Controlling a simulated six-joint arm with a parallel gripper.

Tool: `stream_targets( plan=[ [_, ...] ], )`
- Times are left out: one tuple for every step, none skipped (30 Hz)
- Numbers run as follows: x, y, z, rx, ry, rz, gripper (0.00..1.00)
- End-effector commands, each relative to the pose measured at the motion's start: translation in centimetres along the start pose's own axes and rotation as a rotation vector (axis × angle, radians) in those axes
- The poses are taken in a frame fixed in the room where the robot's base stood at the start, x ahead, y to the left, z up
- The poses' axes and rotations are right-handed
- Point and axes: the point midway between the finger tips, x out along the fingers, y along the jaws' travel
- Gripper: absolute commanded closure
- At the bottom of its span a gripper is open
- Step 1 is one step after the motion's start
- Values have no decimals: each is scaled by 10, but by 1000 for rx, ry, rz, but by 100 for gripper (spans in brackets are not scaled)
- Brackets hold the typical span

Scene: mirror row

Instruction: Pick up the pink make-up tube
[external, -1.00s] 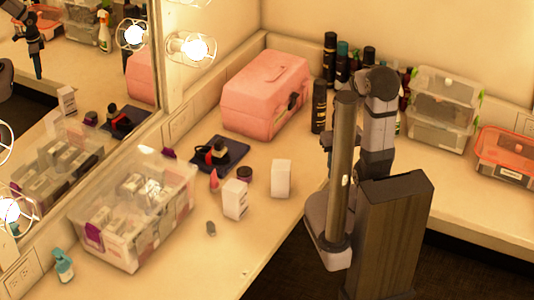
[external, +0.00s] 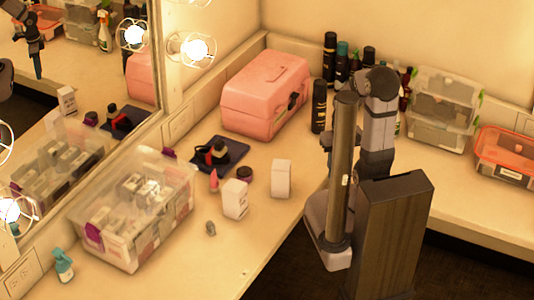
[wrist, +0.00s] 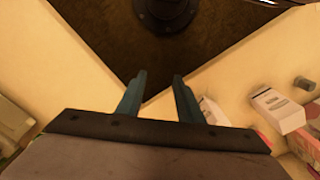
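The pink make-up tube (external: 213,180) is small and stands on the counter in the external view. It is left of a white box (external: 235,199) and in front of a dark tray (external: 219,154). In the wrist view I cannot pick it out with certainty. My gripper (wrist: 159,80) shows in the wrist view with its two fingers apart and nothing between them. It points down near the counter's inner corner, over the dark floor. In the external view my arm hides most of the gripper, which is well to the right of the tube.
A second white box (external: 281,179) and a small dark round jar (external: 245,173) stand near the tube. A clear plastic bin (external: 137,215) is to the left, a pink case (external: 265,95) behind. A small grey item (external: 211,228) lies in front. Dark bottles (external: 330,58) line the back wall.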

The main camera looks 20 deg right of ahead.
Motion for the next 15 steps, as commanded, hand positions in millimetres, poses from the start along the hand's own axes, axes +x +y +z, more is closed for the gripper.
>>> stream_targets(
  plan=[
    [0,0,0,0,0,0,59],
    [0,0,0,0,0,0,57],
    [0,0,0,0,0,0,57],
    [0,0,0,0,0,0,57],
    [0,0,0,0,0,0,57],
    [0,0,0,0,0,0,57],
    [0,0,0,0,0,0,57],
    [0,0,0,0,0,0,57],
    [0,0,0,0,0,0,57],
    [0,0,0,0,0,0,57],
    [0,0,0,0,0,0,57],
    [-2,0,0,0,1,0,57],
    [-3,0,0,0,1,0,57],
    [-4,0,-1,0,2,0,57],
    [-7,0,-1,0,3,0,57]
  ],
)
